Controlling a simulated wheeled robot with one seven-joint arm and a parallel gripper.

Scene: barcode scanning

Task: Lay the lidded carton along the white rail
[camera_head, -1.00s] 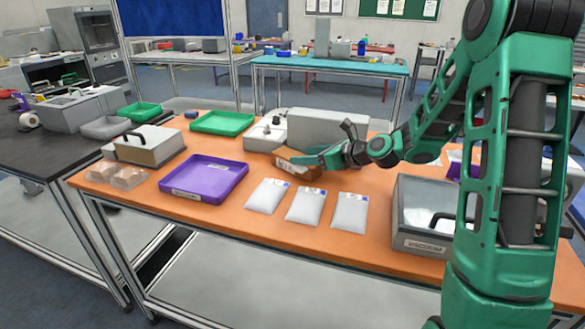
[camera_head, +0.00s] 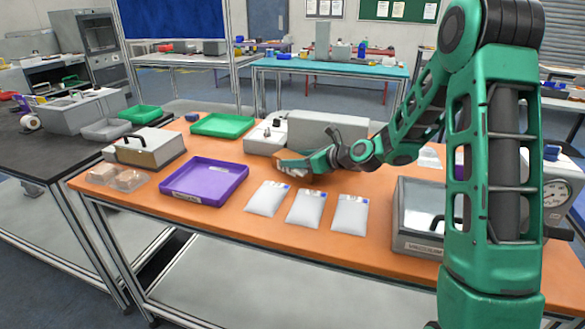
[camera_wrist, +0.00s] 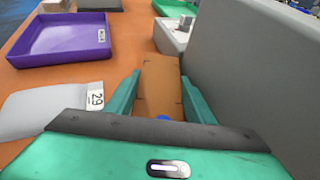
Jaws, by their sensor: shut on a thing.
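The brown carton (camera_wrist: 160,78) is between the two teal fingers of my gripper (camera_wrist: 160,100) in the wrist view, its long side pointing away from me. My gripper is shut on it. In the head view my gripper (camera_head: 291,167) is low over the orange table, in front of the grey upright block (camera_head: 325,130), and hides most of the carton. I cannot tell whether the carton touches the table. I cannot make out a separate white rail; the grey block's long face (camera_wrist: 265,70) runs close on the right in the wrist view.
A white device (camera_head: 266,136) stands just behind my gripper. White pouches (camera_head: 305,206) lie in front, with a purple tray (camera_head: 205,181) to the left. A green tray (camera_head: 222,125) is behind. A vacuum box (camera_head: 418,215) is at the right.

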